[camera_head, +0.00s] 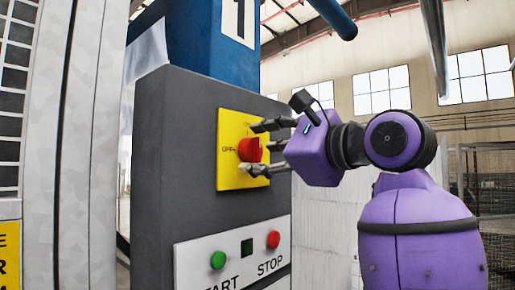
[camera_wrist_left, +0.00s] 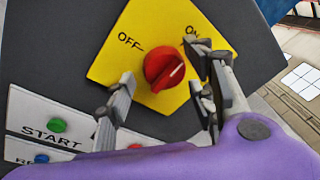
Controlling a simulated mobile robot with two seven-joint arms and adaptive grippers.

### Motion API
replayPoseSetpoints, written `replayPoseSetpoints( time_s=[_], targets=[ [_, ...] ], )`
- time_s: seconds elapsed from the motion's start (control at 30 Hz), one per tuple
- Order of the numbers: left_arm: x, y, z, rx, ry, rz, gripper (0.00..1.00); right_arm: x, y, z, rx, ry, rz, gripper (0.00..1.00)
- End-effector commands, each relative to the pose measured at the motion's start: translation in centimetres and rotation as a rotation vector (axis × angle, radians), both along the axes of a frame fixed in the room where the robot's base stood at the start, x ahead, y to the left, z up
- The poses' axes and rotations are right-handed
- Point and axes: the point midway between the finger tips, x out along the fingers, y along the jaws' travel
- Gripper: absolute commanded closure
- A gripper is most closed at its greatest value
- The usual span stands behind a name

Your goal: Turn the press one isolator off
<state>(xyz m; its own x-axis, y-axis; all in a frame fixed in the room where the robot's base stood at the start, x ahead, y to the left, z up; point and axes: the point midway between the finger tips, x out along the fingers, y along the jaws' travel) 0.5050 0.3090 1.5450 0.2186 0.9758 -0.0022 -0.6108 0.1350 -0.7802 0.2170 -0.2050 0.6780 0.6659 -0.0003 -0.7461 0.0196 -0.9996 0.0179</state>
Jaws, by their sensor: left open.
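The isolator is a red rotary knob (camera_head: 250,150) on a yellow plate (camera_head: 229,174), with OFF marked at left and ON at top. In the left wrist view the knob (camera_wrist_left: 160,66) has a pale line slanting to the upper right, toward the ON side. My left gripper (camera_head: 257,148) is open at the plate, its fingers above and below the knob in the head view. In the wrist view the fingers (camera_wrist_left: 163,78) stand on either side of it; I cannot tell whether they touch it. My right gripper is not in view.
The grey cabinet (camera_head: 161,150) carries a lower white panel (camera_head: 190,256) with a green START button (camera_head: 217,260) and a red STOP button (camera_head: 273,239). A blue column (camera_head: 196,45) marked 1 rises above. A yellow sign (camera_head: 9,258) is at the left edge.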

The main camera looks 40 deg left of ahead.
Motion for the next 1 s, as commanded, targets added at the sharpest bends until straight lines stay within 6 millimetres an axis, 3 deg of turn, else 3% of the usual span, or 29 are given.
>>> replayPoseSetpoints(
  time_s=[0.37, 0.67, 1.0],
  targets=[
    [0.19, 0.81, -0.04, 0.002, 0.001, 0.0, 0.5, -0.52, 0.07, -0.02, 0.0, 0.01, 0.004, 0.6],
    [0.16, 0.81, -0.13, 0.0, 0.002, 0.002, 0.9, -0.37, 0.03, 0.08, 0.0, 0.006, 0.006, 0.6],
    [0.25, 0.85, -0.54, -0.009, -0.034, 0.004, 0.91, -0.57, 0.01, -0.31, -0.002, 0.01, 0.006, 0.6]
  ],
)
